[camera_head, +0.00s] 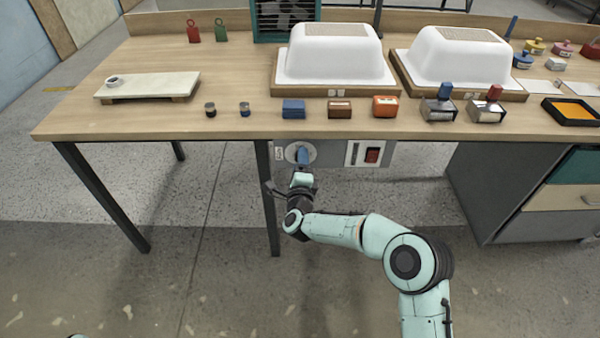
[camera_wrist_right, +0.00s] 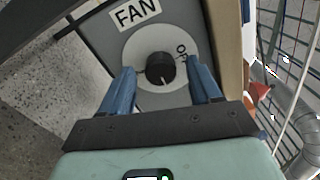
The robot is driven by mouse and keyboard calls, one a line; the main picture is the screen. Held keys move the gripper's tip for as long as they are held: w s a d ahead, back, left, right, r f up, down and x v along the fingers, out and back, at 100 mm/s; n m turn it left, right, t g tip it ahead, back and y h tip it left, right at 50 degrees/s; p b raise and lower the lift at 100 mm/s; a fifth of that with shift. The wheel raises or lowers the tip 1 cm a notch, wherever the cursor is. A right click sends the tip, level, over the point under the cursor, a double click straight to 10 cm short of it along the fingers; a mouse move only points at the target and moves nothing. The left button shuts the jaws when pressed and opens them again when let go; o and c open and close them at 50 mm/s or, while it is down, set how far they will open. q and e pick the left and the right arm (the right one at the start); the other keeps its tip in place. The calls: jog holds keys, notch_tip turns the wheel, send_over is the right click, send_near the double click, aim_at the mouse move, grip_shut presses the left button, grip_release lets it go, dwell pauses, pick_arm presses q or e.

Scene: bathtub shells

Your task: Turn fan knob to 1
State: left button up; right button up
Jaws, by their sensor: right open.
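The fan knob (camera_wrist_right: 160,68) is a small black knob on a round white dial (camera_wrist_right: 178,47) in the right wrist view. A label reading FAN (camera_wrist_right: 136,12) is beside the dial, and lettering starting with O, partly cut by a finger, is on the dial. My right gripper (camera_wrist_right: 161,88) is open, its blue fingers on either side of the knob, with gaps visible. In the head view the right gripper (camera_head: 302,157) is in front of the dial (camera_head: 293,153) on the grey panel (camera_head: 335,153) under the table edge; the knob is hidden there. My left gripper is not in view.
A red rocker switch (camera_head: 372,155) is on the panel right of the dial. The wooden table (camera_head: 240,75) above carries two white tub shells (camera_head: 335,60), small blocks, stamps and a board (camera_head: 148,86). A table leg (camera_head: 268,200) is just left of my right gripper.

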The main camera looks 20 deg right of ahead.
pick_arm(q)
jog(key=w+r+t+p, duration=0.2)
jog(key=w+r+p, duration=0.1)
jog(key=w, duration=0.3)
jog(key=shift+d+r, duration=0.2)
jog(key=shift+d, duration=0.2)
pick_arm(e)
jog(key=v, duration=1.3)
jog(key=shift+s, duration=0.15)
